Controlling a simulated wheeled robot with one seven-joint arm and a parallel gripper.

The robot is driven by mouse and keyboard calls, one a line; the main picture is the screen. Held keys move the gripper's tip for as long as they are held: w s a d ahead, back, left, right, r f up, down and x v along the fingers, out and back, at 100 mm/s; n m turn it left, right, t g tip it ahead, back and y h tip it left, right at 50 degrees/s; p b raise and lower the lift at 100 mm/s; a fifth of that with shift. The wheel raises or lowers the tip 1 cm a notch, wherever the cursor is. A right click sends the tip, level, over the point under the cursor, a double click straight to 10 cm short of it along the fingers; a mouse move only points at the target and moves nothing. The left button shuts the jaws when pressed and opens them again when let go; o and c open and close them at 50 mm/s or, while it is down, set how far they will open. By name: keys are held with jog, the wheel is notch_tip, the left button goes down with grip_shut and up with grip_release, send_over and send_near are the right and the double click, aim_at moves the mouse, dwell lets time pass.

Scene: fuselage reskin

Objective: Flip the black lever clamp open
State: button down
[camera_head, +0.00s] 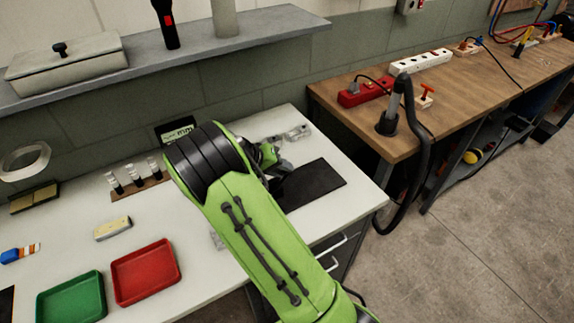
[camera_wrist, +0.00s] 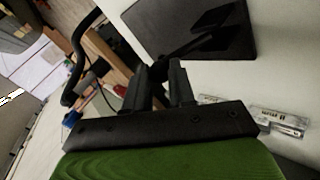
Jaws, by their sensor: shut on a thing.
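The black lever clamp (camera_wrist: 205,38) shows in the wrist view as dark parts on a black plate (camera_wrist: 160,22). Its dark arm runs down to my gripper (camera_wrist: 169,72), whose two fingers are close together and shut on it. Black on black hides the exact contact and the lever's angle. In the head view my gripper (camera_head: 277,168) is at the left edge of the black plate (camera_head: 322,183) on the white bench. My arm hides most of the clamp there.
Small clear or metallic parts (camera_head: 297,132) lie behind the plate; they also show in the wrist view (camera_wrist: 280,122). A red tray (camera_head: 146,271) and a green tray (camera_head: 72,299) stand left of my arm. A wooden bench (camera_head: 450,95) with a black hose is to the right.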

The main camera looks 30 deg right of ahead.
jog(key=shift+w+a+f+g+h+b, duration=0.1)
jog(key=shift+a+h+b, duration=0.15)
jog(key=shift+a+h, duration=0.95)
jog(key=shift+a+f+g+h+b, duration=0.15)
jog(key=shift+a+h, duration=0.45)
jog(key=shift+h, duration=1.05)
jog(key=shift+w+a+f+g+h+b, duration=0.1)
jog(key=shift+a+h+b, duration=0.2)
jog(key=shift+a+h, duration=0.9)
jog(key=shift+d+h, duration=0.25)
jog(key=shift+h, duration=0.1)
jog(key=c, duration=0.9)
grip_release()
jog(key=shift+c, duration=0.2)
jog(key=a, duration=1.5)
jog(key=shift+w+a, duration=0.4)
jog(key=shift+r, duration=0.15)
